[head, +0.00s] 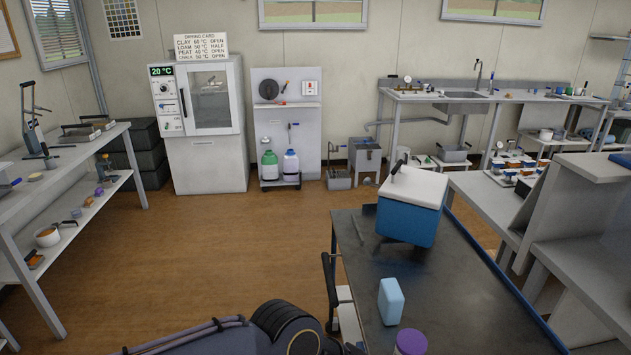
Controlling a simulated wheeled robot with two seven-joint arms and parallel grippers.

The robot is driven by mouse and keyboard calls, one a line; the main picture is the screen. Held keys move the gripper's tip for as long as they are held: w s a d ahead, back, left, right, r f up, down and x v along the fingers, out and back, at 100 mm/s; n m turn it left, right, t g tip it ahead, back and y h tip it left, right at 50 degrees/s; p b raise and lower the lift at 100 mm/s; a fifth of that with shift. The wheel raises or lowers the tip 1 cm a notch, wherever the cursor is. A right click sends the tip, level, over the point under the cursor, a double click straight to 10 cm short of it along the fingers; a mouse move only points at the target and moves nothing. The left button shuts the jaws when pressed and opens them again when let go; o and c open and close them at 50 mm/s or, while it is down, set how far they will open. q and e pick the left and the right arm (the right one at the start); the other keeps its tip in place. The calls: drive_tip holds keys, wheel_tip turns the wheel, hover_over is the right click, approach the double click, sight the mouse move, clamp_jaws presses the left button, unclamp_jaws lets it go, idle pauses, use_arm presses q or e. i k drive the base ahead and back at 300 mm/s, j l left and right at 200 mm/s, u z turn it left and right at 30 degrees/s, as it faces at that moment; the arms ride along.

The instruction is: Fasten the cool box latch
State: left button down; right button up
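The cool box (408,222) has a blue body and a white lid (414,186). It stands on the dark-topped table at the right of the middle in the head view. The lid lies over the top of the box and looks down. A small dark lever-like part (397,168) sticks up at the lid's left edge. I cannot tell whether it is the latch or a handle, or whether it is fastened. Neither gripper shows. A dark part of my own arm shows at the bottom edge, well in front of the box.
On the same table (462,300), a light blue block (391,301) and a purple-topped jar (410,342) stand nearer than the box. The tabletop right of them is clear. Blue edging runs along its right side. Grey benches (590,215) stand close on the right. Open floor lies left.

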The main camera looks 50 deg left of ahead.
sight(368, 180)
drive_tip(key=u, duration=1.4)
drive_tip(key=k, duration=1.25)
drive_tip(key=z, duration=2.9)
drive_tip(key=k+j, duration=0.15)
drive_tip(key=j, duration=0.6)
drive_tip(key=k+j, duration=0.15)
drive_tip(key=j, duration=0.65)
drive_tip(key=k+j, duration=0.15)
drive_tip(key=j, duration=0.6)
drive_tip(key=k+j, duration=0.15)
drive_tip(key=j, duration=0.6)
drive_tip(key=k+j, duration=0.15)
drive_tip(key=j, duration=0.65)
drive_tip(key=k+j, duration=0.15)
drive_tip(key=j, duration=0.6)
drive_tip(key=k+j, duration=0.15)
drive_tip(key=j, duration=0.65)
drive_tip(key=k+j, duration=0.15)
drive_tip(key=j, duration=0.6)
